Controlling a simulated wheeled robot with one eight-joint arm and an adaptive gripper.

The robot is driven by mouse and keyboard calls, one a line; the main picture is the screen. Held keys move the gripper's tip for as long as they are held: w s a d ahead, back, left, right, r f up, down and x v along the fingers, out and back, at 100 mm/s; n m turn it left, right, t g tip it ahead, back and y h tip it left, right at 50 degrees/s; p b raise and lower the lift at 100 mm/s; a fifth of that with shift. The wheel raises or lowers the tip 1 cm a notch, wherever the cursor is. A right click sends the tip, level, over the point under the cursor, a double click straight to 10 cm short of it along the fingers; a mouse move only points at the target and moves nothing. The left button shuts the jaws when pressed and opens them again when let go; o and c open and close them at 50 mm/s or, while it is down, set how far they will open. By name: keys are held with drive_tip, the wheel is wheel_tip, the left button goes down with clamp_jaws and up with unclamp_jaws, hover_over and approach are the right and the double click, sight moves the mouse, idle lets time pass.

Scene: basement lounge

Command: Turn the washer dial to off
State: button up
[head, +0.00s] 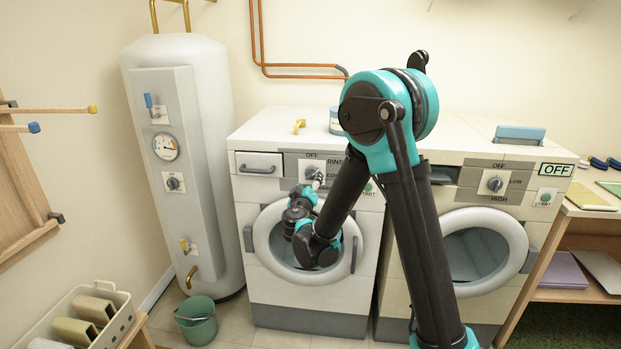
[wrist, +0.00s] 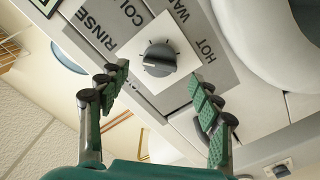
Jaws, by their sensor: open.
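The washer (head: 262,222) is the left white front-loader. Its dial (head: 311,172) is a round grey knob on a white plate under the word OFF in the head view, partly covered by my gripper (head: 316,180). In the wrist view the dial (wrist: 159,57) faces me between RINSE, COLD, WARM and HOT labels. Its dark grip bar lies roughly across the picture; I cannot tell which mark it points to. My gripper (wrist: 158,83) is open and empty, its green-padded fingers to either side of and below the dial in the picture, apparently apart from it.
A second machine (head: 470,235) with its own dial (head: 494,184) and an OFF sign (head: 556,169) stands to the right. The washer's round door (head: 277,262) is below the panel. A water heater (head: 190,150) and green bucket (head: 197,320) are at the left.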

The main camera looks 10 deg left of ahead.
sight(311, 176)
drive_tip(key=shift+w+d, duration=0.1)
drive_tip(key=shift+w, duration=2.2)
drive_tip(key=c, duration=1.2)
